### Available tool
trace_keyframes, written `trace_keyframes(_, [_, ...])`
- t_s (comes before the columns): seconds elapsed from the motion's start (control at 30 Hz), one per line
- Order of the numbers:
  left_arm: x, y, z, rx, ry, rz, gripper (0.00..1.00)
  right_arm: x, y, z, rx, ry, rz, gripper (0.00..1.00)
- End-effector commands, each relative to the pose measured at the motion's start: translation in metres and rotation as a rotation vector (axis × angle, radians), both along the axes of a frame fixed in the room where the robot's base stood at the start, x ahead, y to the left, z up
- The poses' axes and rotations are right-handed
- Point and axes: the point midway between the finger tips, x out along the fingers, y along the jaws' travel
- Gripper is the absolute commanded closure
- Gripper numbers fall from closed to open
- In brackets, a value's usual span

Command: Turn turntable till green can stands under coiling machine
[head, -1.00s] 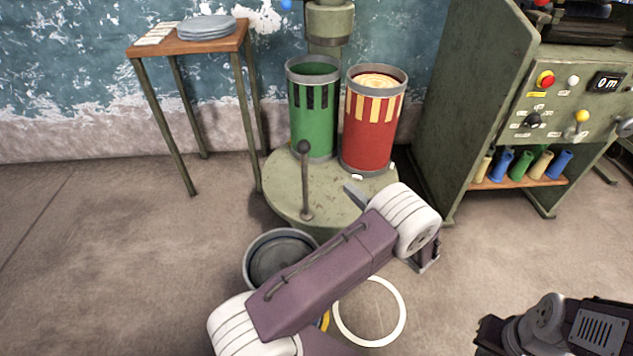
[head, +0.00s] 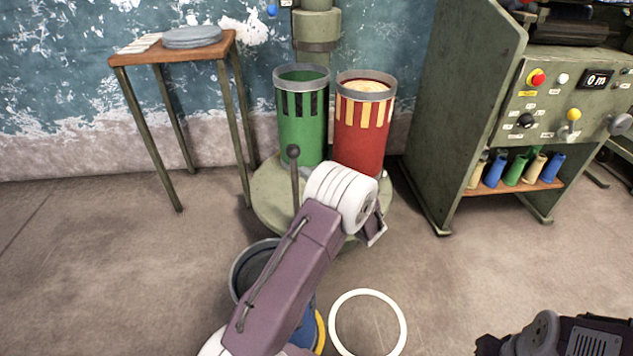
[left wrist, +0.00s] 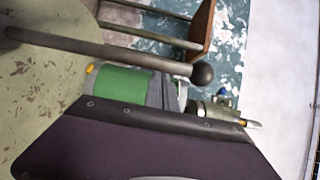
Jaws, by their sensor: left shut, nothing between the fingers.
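The round green turntable (head: 268,198) carries a green can (head: 301,125) with black stripes at left and a red can (head: 363,140) with cream stripes at right. The red can holds pale coiled material. An upright lever (head: 295,180) with a dark knob rises from the turntable's front left. The coiling machine (head: 317,30) stands behind the cans; its top is cut off. My left gripper (head: 306,172) is shut and empty, mostly hidden behind my wrist, close to the lever; contact cannot be told. The left wrist view shows the lever (left wrist: 110,50) and green can (left wrist: 125,85). My right gripper is out of view.
A small table (head: 185,50) with grey discs stands at back left. A control cabinet (head: 465,120) with bobbins on its shelf stands at right. Floor at left is clear.

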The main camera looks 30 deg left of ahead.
Motion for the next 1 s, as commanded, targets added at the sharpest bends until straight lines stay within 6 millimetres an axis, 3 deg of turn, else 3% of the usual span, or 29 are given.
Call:
trace_keyframes(0.33, [-0.001,0.004,0.0,0.001,0.0,0.001,1.0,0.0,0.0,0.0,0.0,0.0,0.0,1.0])
trace_keyframes(0.7, [-0.016,0.084,-0.002,0.001,-0.001,0.005,1.0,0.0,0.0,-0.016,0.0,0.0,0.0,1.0])
trace_keyframes(1.0, [-0.015,0.1,0.002,0.002,-0.002,0.002,1.0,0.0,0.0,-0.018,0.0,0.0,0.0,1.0])
